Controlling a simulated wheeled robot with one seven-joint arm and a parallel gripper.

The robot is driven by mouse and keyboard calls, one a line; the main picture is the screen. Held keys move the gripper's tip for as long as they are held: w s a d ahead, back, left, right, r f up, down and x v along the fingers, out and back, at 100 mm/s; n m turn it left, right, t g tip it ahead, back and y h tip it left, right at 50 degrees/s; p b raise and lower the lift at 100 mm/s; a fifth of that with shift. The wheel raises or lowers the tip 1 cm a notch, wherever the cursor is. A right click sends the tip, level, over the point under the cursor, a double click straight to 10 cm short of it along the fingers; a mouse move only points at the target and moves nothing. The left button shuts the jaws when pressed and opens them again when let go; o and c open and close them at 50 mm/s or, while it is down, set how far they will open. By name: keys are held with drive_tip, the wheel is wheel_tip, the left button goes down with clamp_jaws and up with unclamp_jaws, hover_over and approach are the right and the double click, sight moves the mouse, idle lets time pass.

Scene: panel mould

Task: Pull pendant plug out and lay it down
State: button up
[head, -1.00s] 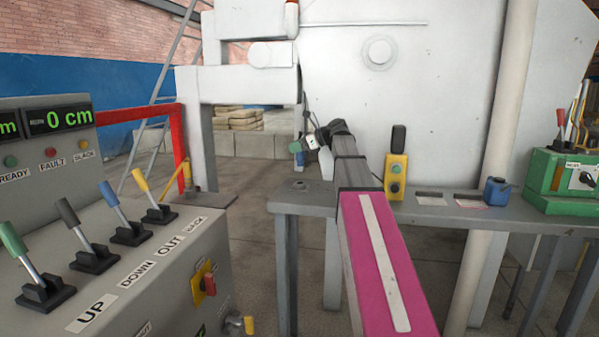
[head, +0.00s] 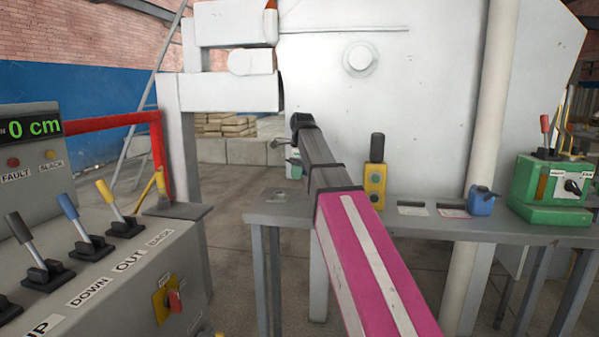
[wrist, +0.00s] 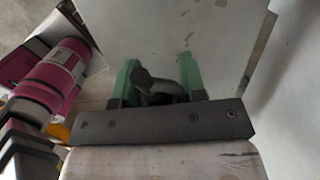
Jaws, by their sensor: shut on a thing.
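My gripper (wrist: 158,68) shows in the wrist view with its two green fingers on either side of a dark, rounded piece that looks like the pendant plug (wrist: 155,88). It is shut on that piece. Whether the plug sits in a socket cannot be told. In the head view my own arm hides most of the gripper; a bit of green (head: 293,170) shows beyond it, with a dark bar pointing left. A yellow pendant box (head: 375,183) with buttons and a black upright top stands on the bench, right of my arm.
The grey bench (head: 420,226) has recesses, a small blue container (head: 482,201) and a green lever box (head: 550,190). A lever console (head: 110,270) stands near left, a red rail (head: 110,122) behind it. The large pale machine (head: 400,100) rises behind the bench.

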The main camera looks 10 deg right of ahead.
sight(298, 203)
drive_tip(key=shift+s+d+f, duration=0.1)
drive_tip(key=shift+d+f, duration=0.05)
drive_tip(key=shift+f, duration=4.1)
drive_tip(key=o, duration=1.2)
